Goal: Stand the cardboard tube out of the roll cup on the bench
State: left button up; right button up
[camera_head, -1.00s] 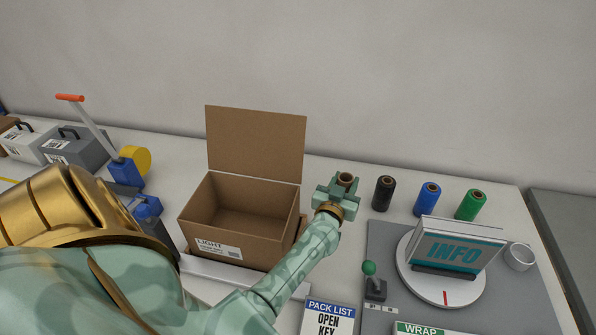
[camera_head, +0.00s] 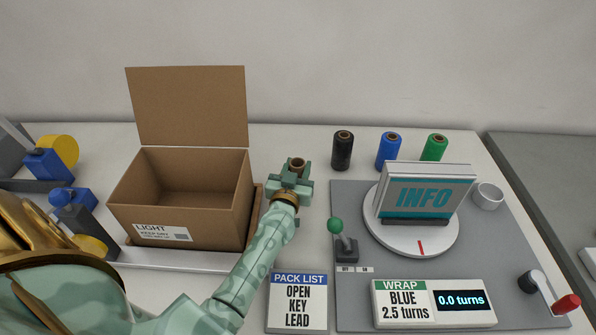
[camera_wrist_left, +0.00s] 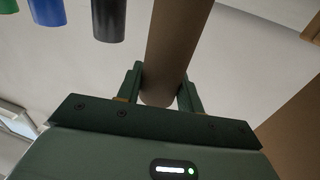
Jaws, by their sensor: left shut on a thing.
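My left gripper (camera_head: 291,181) is shut on the brown cardboard tube (camera_head: 297,163), just right of the open carton. The tube's open top shows above the jaws. In the left wrist view the tube (camera_wrist_left: 178,45) sits between the two fingers of the gripper (camera_wrist_left: 160,92). It looks upright, but I cannot tell whether its lower end touches the bench (camera_head: 320,235). A small whitish cup (camera_head: 488,197), seemingly the roll cup, stands at the right on the grey mat and looks empty. My right gripper is out of view.
Black (camera_head: 342,152), blue (camera_head: 388,153) and green (camera_head: 434,149) rolls stand behind. A turntable (camera_head: 440,240) holds an INFO box (camera_head: 425,195). A green-knobbed lever (camera_head: 346,245) and crank (camera_head: 545,290) sit on the mat (camera_head: 515,260). The open carton (camera_head: 195,200) is close left.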

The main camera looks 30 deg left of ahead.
pick_arm(q)
jog(key=shift+f, duration=0.1)
jog(key=o, duration=0.9)
jog(key=shift+o, duration=0.3)
jog(key=shift+r, duration=0.25)
jog(key=p+v, duration=0.2)
jog(key=v, duration=0.5)
jog(key=shift+s+d+p, duration=0.15)
jog(key=shift+s+p, duration=0.1)
jog(key=shift+p, duration=0.05)
